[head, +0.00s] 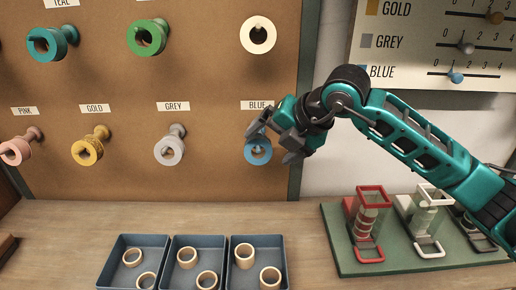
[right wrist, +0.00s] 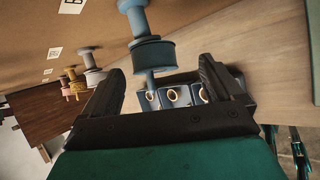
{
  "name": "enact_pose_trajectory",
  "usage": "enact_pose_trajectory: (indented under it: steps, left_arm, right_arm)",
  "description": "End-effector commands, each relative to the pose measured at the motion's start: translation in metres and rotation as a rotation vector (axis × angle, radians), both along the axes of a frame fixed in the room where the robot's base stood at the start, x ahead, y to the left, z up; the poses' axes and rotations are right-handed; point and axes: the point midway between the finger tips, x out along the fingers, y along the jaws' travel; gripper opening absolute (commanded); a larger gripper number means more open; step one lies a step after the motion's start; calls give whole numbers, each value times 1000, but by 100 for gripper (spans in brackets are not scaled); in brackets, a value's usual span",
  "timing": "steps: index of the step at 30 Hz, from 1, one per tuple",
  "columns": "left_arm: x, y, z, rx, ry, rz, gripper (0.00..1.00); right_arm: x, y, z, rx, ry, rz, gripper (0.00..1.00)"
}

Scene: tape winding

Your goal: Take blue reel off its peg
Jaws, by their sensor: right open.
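The blue reel (head: 258,153) hangs on its peg under the BLUE label (head: 256,105) on the brown board. My right gripper (head: 274,142) is at the reel, with one finger on its upper left side and the other on its right. In the right wrist view the blue reel (right wrist: 153,53) lies just past and between the tips of the open fingers (right wrist: 160,70), with visible gaps on both sides. My left gripper is not in view.
Grey (head: 169,150), gold (head: 90,149) and pink (head: 18,150) reels hang to the left. Blue trays (head: 202,240) with wooden rings stand on the table below. A green base (head: 385,262) with red and white frames stands at the right. A slider panel (head: 432,42) is above.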

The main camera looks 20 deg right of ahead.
Motion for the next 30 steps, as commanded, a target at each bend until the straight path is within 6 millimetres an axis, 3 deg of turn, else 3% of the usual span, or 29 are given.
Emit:
enact_pose_trajectory:
  steps: [10, 19, 30]
  left_arm:
    - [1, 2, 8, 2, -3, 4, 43]
    - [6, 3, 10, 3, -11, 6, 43]
    - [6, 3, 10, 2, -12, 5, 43]
  right_arm:
    - [28, 21, -30, 2, 4, -1, 93]
    - [30, 22, -34, 1, 2, 0, 92]
    - [30, 22, -33, 1, 2, 0, 57]
